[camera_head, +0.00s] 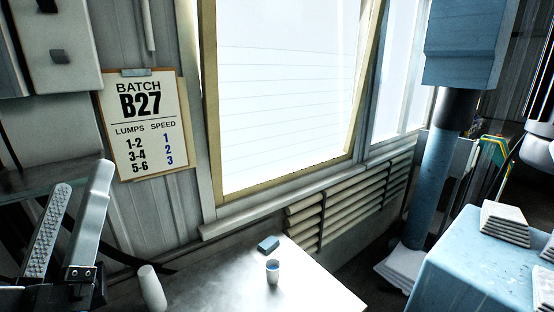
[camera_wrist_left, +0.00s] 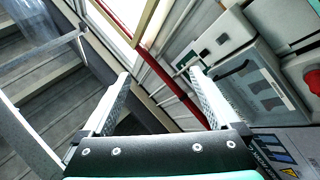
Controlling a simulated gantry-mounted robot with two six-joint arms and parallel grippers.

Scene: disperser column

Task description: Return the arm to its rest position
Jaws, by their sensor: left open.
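My left gripper (camera_head: 82,179) is at the lower left of the head view, raised with its two fingers apart. Nothing is between the fingers. In the left wrist view the same gripper (camera_wrist_left: 160,74) is open and empty, with a clear gap between its fingers. The rest of the left arm is mostly out of the frame. My right gripper does not show in either view.
A white table (camera_head: 245,290) holds a small cup (camera_head: 272,272), a blue block (camera_head: 268,244) and a white cylinder (camera_head: 152,288). A batch sign (camera_head: 146,125) hangs on the wall. A blue column (camera_head: 435,165) and a blue-topped table (camera_head: 470,270) stand right. A panel (camera_wrist_left: 262,88) shows in the wrist view.

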